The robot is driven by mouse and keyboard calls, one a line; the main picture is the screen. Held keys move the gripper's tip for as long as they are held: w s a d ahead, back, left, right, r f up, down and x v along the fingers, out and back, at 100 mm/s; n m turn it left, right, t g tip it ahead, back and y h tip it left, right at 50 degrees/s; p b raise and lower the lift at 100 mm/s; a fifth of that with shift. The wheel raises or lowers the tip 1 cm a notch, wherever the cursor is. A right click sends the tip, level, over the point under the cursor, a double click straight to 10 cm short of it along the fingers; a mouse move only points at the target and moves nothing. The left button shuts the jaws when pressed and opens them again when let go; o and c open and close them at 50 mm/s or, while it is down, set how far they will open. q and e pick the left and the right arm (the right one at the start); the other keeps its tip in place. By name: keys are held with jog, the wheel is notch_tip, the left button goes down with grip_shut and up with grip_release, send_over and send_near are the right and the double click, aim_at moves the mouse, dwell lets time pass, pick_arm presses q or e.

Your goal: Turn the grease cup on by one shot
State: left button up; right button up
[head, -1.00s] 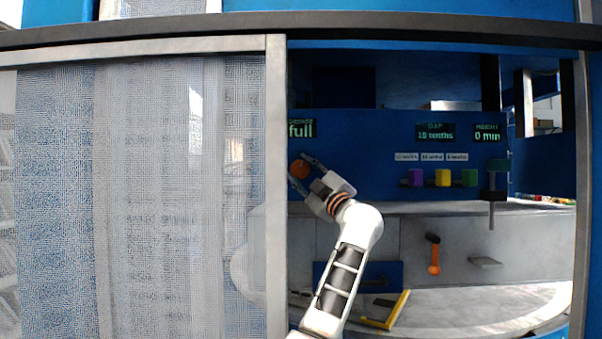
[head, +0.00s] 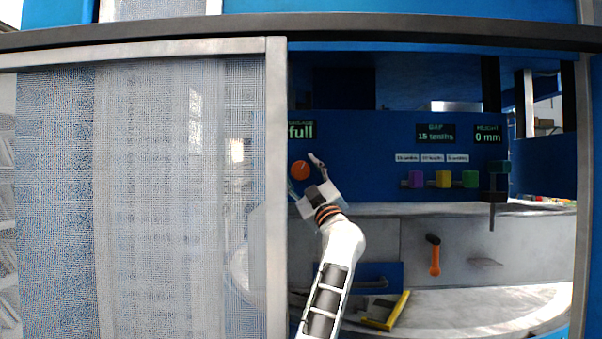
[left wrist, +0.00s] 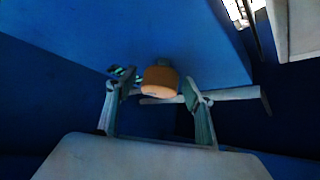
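The grease cup's round orange cap (head: 300,170) sits on the blue panel just under the green "full" display (head: 301,130). It also shows in the left wrist view (left wrist: 160,82) as an orange knob between the fingers. My left gripper (head: 303,175) is open, its fingers spread to either side of the cap; in the left wrist view the fingertips (left wrist: 160,92) stand apart from it with gaps on both sides. A pale line marks the cap's face. My right gripper is in neither view now.
A mesh sliding guard (head: 150,190) covers the left half, its frame edge (head: 276,190) close beside the cap. Purple, yellow and green blocks (head: 443,179) sit on the panel at right. An orange-handled lever (head: 435,258) hangs below. A yellow-edged book-like item (head: 385,311) lies lower down.

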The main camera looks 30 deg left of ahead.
pick_arm(q)
jog(key=shift+d+f, duration=0.15)
jog(key=v, duration=1.1)
jog(key=shift+s+d+f, duration=0.15)
jog(key=shift+s+d, duration=0.05)
jog(key=shift+a, duration=0.1)
